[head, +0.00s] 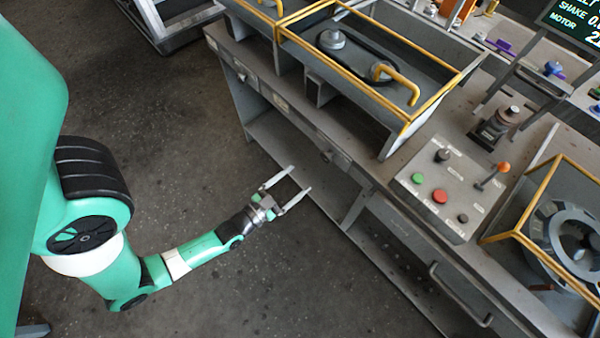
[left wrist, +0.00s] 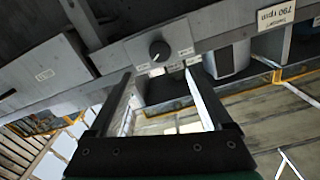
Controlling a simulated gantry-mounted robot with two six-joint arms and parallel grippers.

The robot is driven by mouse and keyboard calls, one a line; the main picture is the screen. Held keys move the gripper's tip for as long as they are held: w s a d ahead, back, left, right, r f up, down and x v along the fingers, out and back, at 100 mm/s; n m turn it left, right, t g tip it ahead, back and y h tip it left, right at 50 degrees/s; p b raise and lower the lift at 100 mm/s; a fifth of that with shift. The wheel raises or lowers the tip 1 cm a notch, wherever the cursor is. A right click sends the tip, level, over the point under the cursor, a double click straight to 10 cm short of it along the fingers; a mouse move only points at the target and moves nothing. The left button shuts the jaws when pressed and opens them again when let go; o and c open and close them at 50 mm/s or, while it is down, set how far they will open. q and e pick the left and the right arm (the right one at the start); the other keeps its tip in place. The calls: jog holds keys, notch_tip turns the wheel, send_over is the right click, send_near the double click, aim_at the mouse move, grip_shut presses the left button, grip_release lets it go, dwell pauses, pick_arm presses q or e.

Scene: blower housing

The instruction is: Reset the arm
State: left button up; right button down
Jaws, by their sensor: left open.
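My left arm (head: 190,255) comes in from the left in the head view, over the floor in front of the grey workbench. Its left gripper (head: 291,188) is open and empty, fingers apart, near the bench's front edge. In the left wrist view the two fingers of the left gripper (left wrist: 160,80) show apart with nothing between them. Beyond them is a bench front panel with a black knob (left wrist: 159,50). My right gripper is not in view.
The workbench (head: 350,178) carries a yellow-railed tray with a belt and crank (head: 400,82), and a control panel (head: 440,190) with red and green buttons. A yellow-railed blower housing (head: 575,240) sits at the right.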

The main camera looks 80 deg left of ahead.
pick_arm(q)
jog(key=shift+s+d, duration=0.2)
jog(key=shift+s, duration=0.2)
jog(key=shift+w, duration=0.15)
